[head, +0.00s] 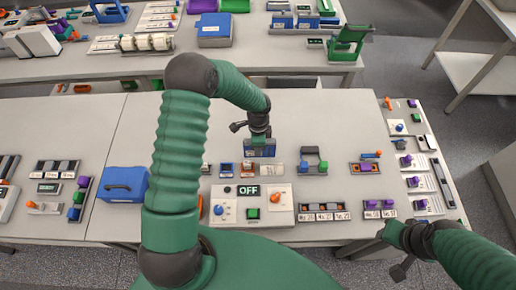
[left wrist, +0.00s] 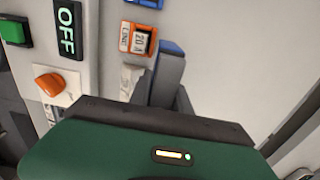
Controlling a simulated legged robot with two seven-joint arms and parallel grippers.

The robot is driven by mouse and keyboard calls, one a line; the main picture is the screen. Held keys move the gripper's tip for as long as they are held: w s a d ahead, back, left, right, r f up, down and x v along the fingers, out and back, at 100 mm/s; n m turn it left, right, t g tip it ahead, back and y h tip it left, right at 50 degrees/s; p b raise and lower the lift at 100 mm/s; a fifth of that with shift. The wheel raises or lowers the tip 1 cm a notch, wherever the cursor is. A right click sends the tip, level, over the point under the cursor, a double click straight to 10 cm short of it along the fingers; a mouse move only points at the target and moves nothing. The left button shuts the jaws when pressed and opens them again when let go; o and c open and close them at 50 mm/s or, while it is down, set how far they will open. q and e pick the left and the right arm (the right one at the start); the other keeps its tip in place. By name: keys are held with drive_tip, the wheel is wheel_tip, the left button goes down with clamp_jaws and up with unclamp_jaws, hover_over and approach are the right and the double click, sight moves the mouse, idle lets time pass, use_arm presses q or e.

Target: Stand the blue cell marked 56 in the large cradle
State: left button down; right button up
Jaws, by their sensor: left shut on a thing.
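My left gripper (head: 259,139) is shut on a blue block-shaped cell (head: 260,152) and holds it at the near middle of the bench, behind the control box. Its marking is too small to read. In the left wrist view a grey finger shows, with a strip of blue (left wrist: 172,47) at its tip; the rest of the cell is hidden. A dark frame with blue and green ends (head: 312,161) lies just right of the cell; I cannot tell whether it is the large cradle. My right gripper (head: 398,268) is low at the right, beyond the bench's front edge, its jaws unclear.
The control box (head: 277,213) reading OFF has an orange knob and a green button. Small blue and red modules (head: 227,169) stand behind it. A blue case (head: 122,184) is at the left. Racks of cells line the front and right edges. The bench's back middle is clear.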

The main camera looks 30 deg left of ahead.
use_arm(q)
wheel_tip(320, 180, down, 3)
drive_tip(key=shift+d+r+p, duration=0.15)
drive_tip(key=shift+r+p, duration=0.05)
drive_tip(key=shift+p, duration=0.25)
drive_tip(key=shift+w+f, duration=0.2)
drive_tip(key=shift+f, duration=0.15)
drive_tip(key=c, duration=1.2)
unclamp_jaws()
drive_tip(key=shift+s, duration=0.2)
